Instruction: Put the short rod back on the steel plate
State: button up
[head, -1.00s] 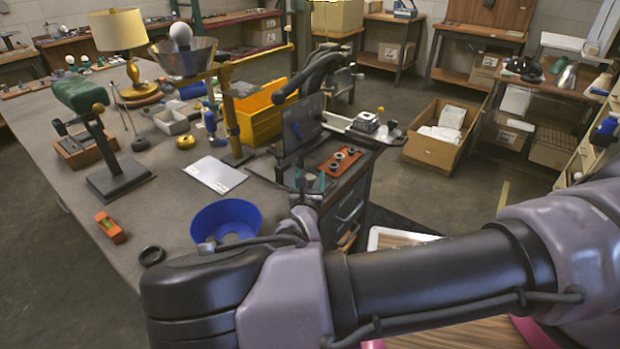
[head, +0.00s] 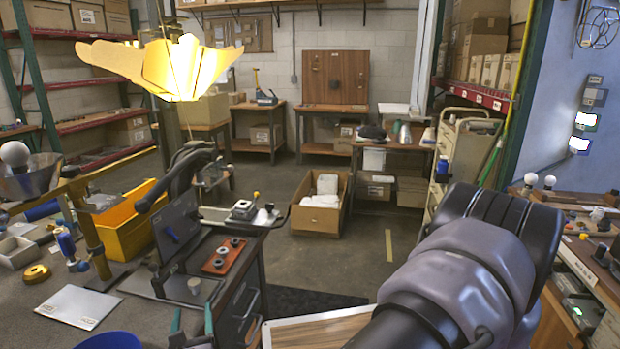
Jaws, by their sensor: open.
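A small grey-tan cylinder (head: 194,286), possibly the short rod, stands upright near the bench's front edge, by the foot of the dark upright panel (head: 178,232). It seems to be on a thin dark flat plate (head: 145,288). A pale grey flat sheet (head: 78,307) with a small label lies bare to the left. I cannot tell which of these two is the steel plate. My gripper (head: 192,318) shows only by its teal-tipped fingers at the bottom edge. They are apart, with nothing seen between them, in front of the cylinder. The rest of the gripper is cut off.
An orange-red tray with dark rings (head: 224,256) lies right of the panel. A yellow bin (head: 128,222) stands behind. A blue bowl (head: 108,341) is cut off at the bottom left. A lit yellow petal-shaped lamp shade (head: 185,68) hangs above. Open floor (head: 345,258) lies right.

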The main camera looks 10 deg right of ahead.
jog(key=w+d+r+m+g+h, duration=0.45)
jog(key=d+r+m+g, duration=0.25)
jog(key=d+r+m, duration=0.45)
jog(key=w+d+r+m+g+h, duration=0.45)
jog(key=d+r+m+g, duration=0.3)
jog(key=d+m, duration=0.6)
jog(key=s+d+r+m+t+y, duration=0.1)
jog(key=s+d+r+m+y, duration=0.2)
jog(key=d+r+m, duration=0.2)
jog(key=s+d+r+m+t+y, duration=0.2)
jog(key=d+r+m, duration=0.3)
jog(key=r, duration=0.7)
jog(key=s+d+r+m+t+y, duration=0.1)
jog(key=s+d+r+m+y, duration=0.2)
jog(key=r, duration=0.5)
jog(key=s+d+m, duration=0.1)
jog(key=d+m, duration=0.1)
jog(key=m, duration=0.1)
jog(key=shift+s+r+m+y, duration=0.15)
jog(key=shift+r+m+y, duration=0.15)
jog(key=shift+r+m, duration=0.1)
jog(key=shift+d+t, duration=0.1)
jog(key=shift+t, duration=0.15)
